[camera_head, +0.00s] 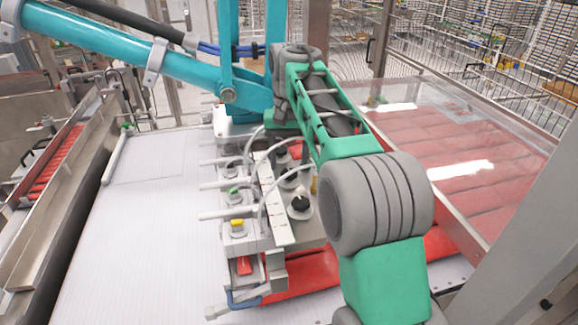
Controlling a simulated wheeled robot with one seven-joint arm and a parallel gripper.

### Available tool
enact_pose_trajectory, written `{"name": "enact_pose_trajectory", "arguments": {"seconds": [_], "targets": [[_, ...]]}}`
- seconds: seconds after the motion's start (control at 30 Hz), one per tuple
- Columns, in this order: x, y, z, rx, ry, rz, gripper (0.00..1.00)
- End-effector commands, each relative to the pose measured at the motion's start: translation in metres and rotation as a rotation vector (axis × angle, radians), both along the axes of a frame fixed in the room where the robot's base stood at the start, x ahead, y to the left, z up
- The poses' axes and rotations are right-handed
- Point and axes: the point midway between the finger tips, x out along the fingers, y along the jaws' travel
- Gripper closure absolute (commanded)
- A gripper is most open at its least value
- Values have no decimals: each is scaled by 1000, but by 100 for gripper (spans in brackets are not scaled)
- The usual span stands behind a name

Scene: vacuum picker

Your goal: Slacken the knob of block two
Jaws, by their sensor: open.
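The vacuum picker head hangs from a teal arm (140,52) in the middle of the head view. It carries a row of white blocks with hoses. On its left side are a yellow knob (237,223) and a green knob (233,191). A black knob (300,203) on a pale round base stands right of the white centre bar (276,212). I cannot tell which one belongs to block two; no readable label shows. My green and grey arm reaches over the picker's right side and hides part of it. My gripper's fingers do not show.
A white ribbed conveyor (120,235) lies under and left of the picker. Red packs (310,275) lie below it. A clear-covered tray of red packs (470,165) is at right. A steel rail (62,200) runs along the left, and posts and mesh fencing stand behind.

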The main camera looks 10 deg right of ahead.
Motion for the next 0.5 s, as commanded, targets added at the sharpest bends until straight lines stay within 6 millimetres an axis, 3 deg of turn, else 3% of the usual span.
{"name": "enact_pose_trajectory", "arguments": {"seconds": [0.03, 0.13, 0.4, 0.5], "targets": [[0, 0, -14, 0, 0, -1, 41], [0, -1, -23, 1, -2, -2, 41], [0, -2, -23, 2, -2, -3, 41], [0, -2, -23, 2, -2, -3, 47]]}}
